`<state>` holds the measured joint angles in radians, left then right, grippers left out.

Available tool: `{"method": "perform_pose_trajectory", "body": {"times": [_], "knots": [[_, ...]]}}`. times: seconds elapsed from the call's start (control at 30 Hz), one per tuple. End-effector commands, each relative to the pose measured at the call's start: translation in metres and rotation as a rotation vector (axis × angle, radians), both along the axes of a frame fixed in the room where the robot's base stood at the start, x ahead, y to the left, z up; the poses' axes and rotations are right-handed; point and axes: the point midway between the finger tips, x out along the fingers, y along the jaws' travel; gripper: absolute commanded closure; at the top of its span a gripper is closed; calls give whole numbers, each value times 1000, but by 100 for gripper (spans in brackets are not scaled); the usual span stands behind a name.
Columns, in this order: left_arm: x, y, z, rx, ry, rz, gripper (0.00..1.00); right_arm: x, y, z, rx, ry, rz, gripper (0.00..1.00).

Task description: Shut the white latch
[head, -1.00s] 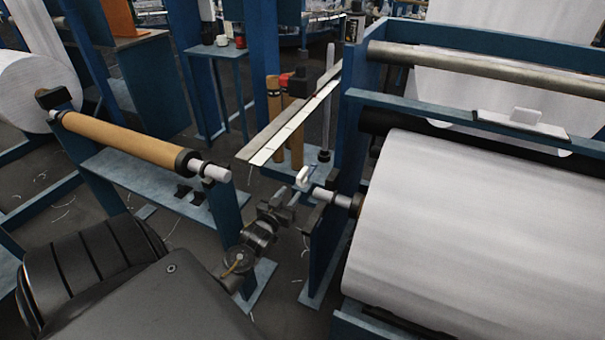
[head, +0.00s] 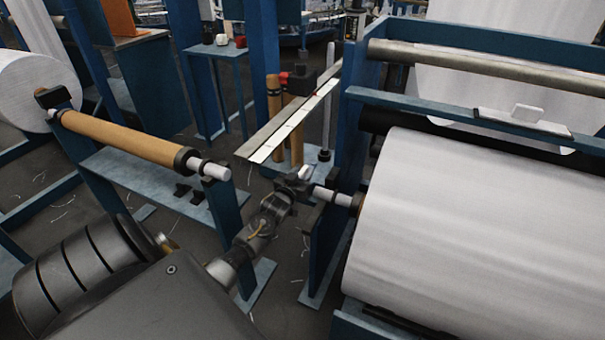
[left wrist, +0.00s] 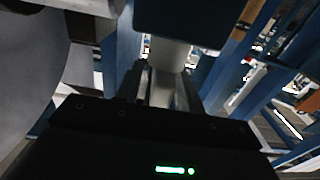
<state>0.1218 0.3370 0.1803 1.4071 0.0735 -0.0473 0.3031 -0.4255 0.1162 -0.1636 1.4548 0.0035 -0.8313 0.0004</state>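The white latch (head: 305,172) is a small pale piece at the near-left end of the loom frame, just above the end shaft of the big white roll. It is partly hidden by my left gripper (head: 299,183), which is right at it, touching or nearly so. In the left wrist view, the two dark fingers of my left gripper (left wrist: 166,88) point forward with a pale piece (left wrist: 168,58) between or just beyond them. I cannot tell whether they grip it. My right gripper is in neither view.
The big white roll (head: 470,235) and its shaft (head: 333,196) lie right of the gripper. A brown roller (head: 120,140) is on a blue stand at left. A flat metal strip (head: 290,125) reaches out behind the gripper. Blue posts flank the narrow gap.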

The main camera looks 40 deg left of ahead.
Motion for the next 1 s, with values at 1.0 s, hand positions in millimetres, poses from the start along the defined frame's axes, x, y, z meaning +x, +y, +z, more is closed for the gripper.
{"method": "perform_pose_trajectory", "body": {"times": [1.0], "knots": [[-8, 12, 0, 2, 3, -15, 100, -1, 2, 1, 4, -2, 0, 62]]}}
